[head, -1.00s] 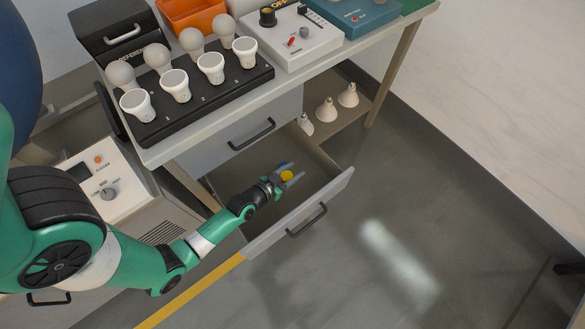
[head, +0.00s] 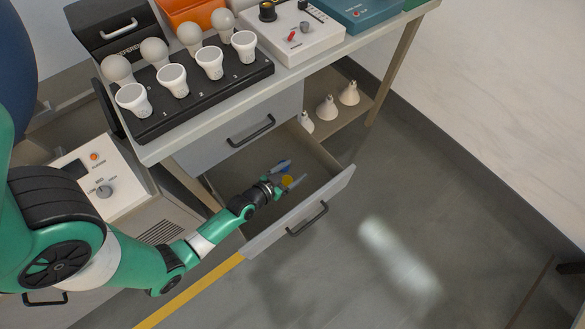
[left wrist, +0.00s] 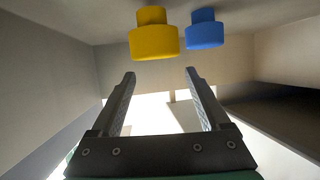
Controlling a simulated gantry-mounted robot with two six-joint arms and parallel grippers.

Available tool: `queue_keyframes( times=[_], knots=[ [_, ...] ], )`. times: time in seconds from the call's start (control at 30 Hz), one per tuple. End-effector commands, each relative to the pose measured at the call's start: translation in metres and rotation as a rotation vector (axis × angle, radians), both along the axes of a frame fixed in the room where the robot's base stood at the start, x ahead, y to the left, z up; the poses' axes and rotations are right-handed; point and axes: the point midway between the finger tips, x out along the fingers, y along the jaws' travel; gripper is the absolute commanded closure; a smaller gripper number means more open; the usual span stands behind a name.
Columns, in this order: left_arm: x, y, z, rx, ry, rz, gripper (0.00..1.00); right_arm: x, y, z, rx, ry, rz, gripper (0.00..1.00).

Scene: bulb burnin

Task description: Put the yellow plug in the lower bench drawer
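The yellow plug (head: 287,180) is inside the open lower bench drawer (head: 330,193), near the fingertips of my left gripper (head: 291,173). The left wrist view shows the yellow plug (left wrist: 154,40) just beyond the fingertips, apart from both fingers. My left gripper (left wrist: 160,75) is open and empty there, with its two fingers spread. A blue plug (left wrist: 205,32) stands beside the yellow one; in the head view it is hard to make out. My right gripper is not in view.
The shut upper drawer (head: 240,135) is directly above. On the bench stand a black socket rack (head: 205,100) with several bulbs, a white control box (head: 300,38) and an orange bin (head: 190,12). White bulbs (head: 326,108) stand on a lower shelf. Floor right of the drawer is clear.

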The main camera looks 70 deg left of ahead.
Motion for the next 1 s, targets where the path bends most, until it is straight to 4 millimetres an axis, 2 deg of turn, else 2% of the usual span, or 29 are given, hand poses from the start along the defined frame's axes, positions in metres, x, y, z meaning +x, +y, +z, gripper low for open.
queue_keyframes(
  times=[0.23,0.37,0.4,0.5,0.7,1.0],
  knots=[
    [0.000,0.000,0.003,0.000,0.000,0.000,0.21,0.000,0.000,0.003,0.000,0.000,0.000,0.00],
    [0.000,0.000,0.021,0.000,0.000,0.000,0.21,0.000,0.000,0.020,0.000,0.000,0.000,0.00],
    [-0.009,-0.004,0.018,-0.001,0.003,0.000,0.21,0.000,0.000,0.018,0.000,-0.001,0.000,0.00],
    [-0.028,-0.012,0.025,-0.002,0.002,0.000,0.21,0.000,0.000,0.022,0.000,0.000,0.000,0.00],
    [-0.057,-0.025,0.037,0.000,0.001,0.000,0.21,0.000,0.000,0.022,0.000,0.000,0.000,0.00],
    [-0.064,-0.028,0.040,0.000,0.000,0.000,0.21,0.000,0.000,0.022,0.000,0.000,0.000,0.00]
  ],
)
